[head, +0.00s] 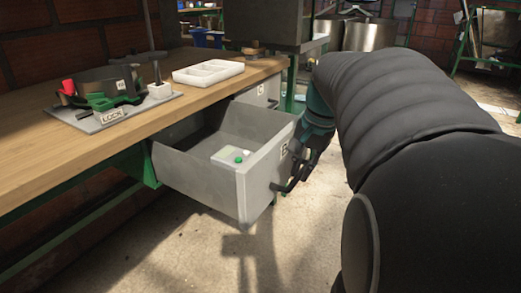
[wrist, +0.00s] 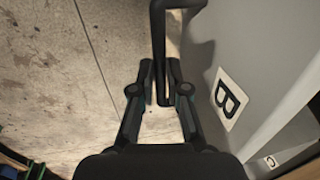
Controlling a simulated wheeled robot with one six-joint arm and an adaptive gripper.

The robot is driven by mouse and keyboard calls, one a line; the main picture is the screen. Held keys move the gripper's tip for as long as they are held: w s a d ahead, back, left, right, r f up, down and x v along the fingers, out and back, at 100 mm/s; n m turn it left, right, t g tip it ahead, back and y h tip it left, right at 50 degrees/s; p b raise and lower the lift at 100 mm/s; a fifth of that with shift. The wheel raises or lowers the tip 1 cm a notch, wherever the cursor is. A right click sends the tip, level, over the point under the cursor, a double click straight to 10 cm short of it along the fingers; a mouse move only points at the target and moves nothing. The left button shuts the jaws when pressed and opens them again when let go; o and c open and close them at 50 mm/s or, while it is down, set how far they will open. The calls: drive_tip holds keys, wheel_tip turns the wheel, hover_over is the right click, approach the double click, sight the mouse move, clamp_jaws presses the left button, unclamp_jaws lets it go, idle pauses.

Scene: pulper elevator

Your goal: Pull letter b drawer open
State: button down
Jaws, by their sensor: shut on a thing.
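The letter B drawer (head: 210,168) is a grey metal box under the workbench, pulled well out, with its inside showing in the head view. A small white and green item (head: 233,156) lies in it near the front. The B label (wrist: 229,97) is on its front face in the wrist view. A black bar handle (wrist: 161,50) stands out from that face. My gripper (wrist: 159,70) is shut on the handle, with a finger on each side. In the head view my gripper (head: 300,165) is at the drawer front, partly hidden by my arm.
The wooden workbench (head: 40,140) carries a lock fixture (head: 108,95) on a plate and a white tray (head: 208,71). Another labelled drawer (head: 262,90) sits closed behind the B drawer. The concrete floor (head: 170,255) in front is clear.

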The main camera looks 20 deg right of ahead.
drive_tip(key=c, duration=1.2)
unclamp_jaws()
drive_tip(key=r, duration=0.4)
drive_tip(key=s+d+r, duration=0.1)
drive_tip(key=r, duration=0.2)
drive_tip(key=s+r, duration=0.1)
drive_tip(key=r, duration=0.3)
drive_tip(key=shift+d+r, duration=0.2)
drive_tip(key=shift+r, duration=0.15)
